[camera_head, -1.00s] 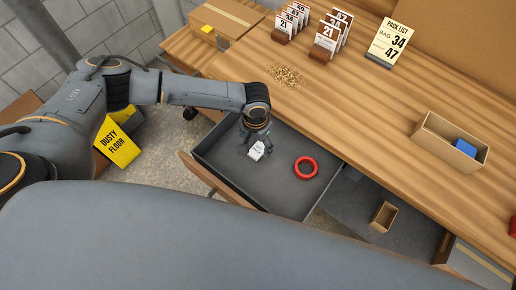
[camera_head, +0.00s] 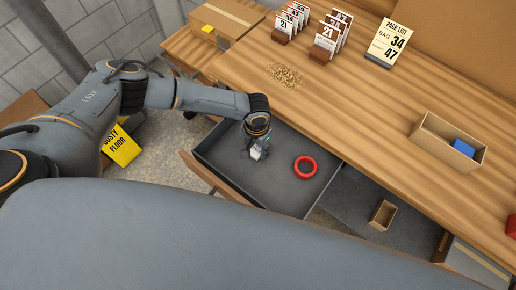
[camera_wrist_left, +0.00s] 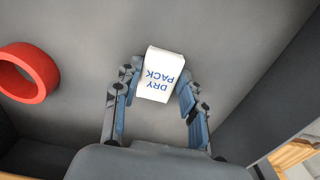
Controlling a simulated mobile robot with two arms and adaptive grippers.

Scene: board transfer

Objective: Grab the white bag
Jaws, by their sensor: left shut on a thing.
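The white bag (camera_wrist_left: 160,72), marked "DRY PACK", is between the fingers of my left gripper (camera_wrist_left: 158,88) in the wrist view. In the head view the bag (camera_head: 256,153) shows small and white at the tip of my left gripper (camera_head: 255,147), inside the open grey drawer (camera_head: 240,187). The gripper is shut on the bag. Whether the bag touches the drawer floor is hard to tell. My right gripper is not in view.
A red ring (camera_head: 305,167) lies in the same drawer, right of the gripper; it also shows in the wrist view (camera_wrist_left: 28,73). The drawer walls surround the gripper. The wooden table (camera_head: 350,110) above holds a pack list sign (camera_head: 389,42), number cards and an open box (camera_head: 425,127).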

